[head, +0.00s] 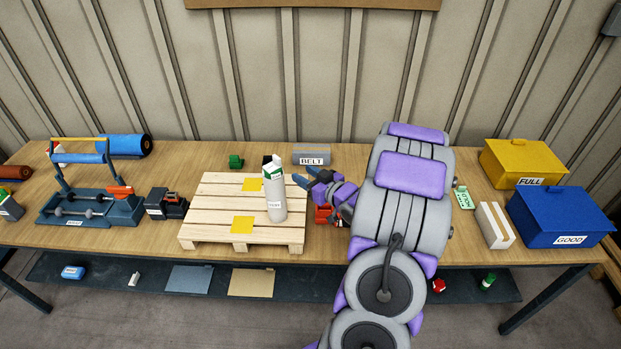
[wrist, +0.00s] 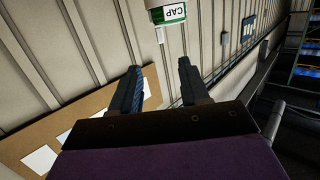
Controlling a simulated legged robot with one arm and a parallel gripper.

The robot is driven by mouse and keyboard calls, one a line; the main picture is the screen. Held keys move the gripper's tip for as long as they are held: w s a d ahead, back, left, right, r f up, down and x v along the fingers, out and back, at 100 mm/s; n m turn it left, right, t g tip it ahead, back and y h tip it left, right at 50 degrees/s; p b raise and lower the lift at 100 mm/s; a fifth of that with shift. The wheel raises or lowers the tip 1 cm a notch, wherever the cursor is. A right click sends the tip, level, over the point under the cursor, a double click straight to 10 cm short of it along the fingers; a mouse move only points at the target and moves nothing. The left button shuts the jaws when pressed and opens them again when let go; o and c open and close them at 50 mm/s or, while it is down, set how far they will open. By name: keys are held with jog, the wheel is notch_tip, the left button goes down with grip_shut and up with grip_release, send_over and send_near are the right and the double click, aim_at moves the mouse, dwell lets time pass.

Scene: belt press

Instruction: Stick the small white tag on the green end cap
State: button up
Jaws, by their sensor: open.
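A pale grey-white cylinder (head: 276,198) stands upright on the wooden pallet. Its green end cap (head: 273,162) is at the top, with white patches on it. The wrist view also shows the open fingers (wrist: 160,78).
The pallet (head: 210,205) has yellow squares on it. A grey BELT block (head: 311,150) and a small green block (head: 236,161) stand behind. A blue press (head: 95,205) is at left. Yellow (head: 520,160) and blue (head: 560,212) boxes stand at right.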

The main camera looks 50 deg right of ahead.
jog(key=shift+s+r, duration=0.15)
jog(key=shift+s, duration=0.65)
jog(key=shift+s, duration=0.1)
jog(key=s+r+p, duration=0.1)
jog(key=s, duration=0.5)
jog(key=shift+s+a, duration=0.35)
dwell(0.3)
dwell(0.4)
jog(key=s+p, duration=0.1)
jog(key=s, duration=0.6)
jog(key=shift+a+r, duration=0.2)
jog(key=shift+r, duration=0.05)
dwell(0.3)
jog(key=shift+w, duration=0.1)
dwell(1.0)
